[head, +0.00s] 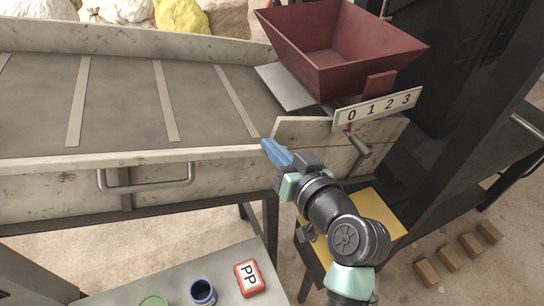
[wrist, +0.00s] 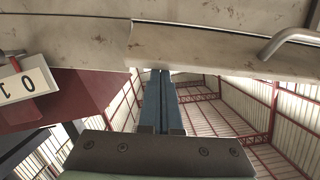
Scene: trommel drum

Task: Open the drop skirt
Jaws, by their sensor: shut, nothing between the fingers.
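The drop skirt seems to be the pale, scuffed side panel (head: 225,172) along the near side of the belt in the head view, with a grey bar handle (head: 147,180) on its face. It looks upright. In the wrist view the panel (wrist: 215,40) crosses the top, with the handle (wrist: 290,38) at the upper right. My gripper (head: 266,145) is shut and empty, its blue fingers at the panel's top edge near its right end, well right of the handle. In the wrist view the fingertips (wrist: 160,72) overlap the panel's edge by a seam; I cannot tell whether they touch.
A red hopper (head: 335,50) stands over the belt's right end, with a 0-1-2-3 plate (head: 378,109) and a lever (head: 358,144) by it. The grey belt (head: 120,100) has pale cross strips. A bench (head: 225,265) with cans stands below left. Dark machinery fills the right.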

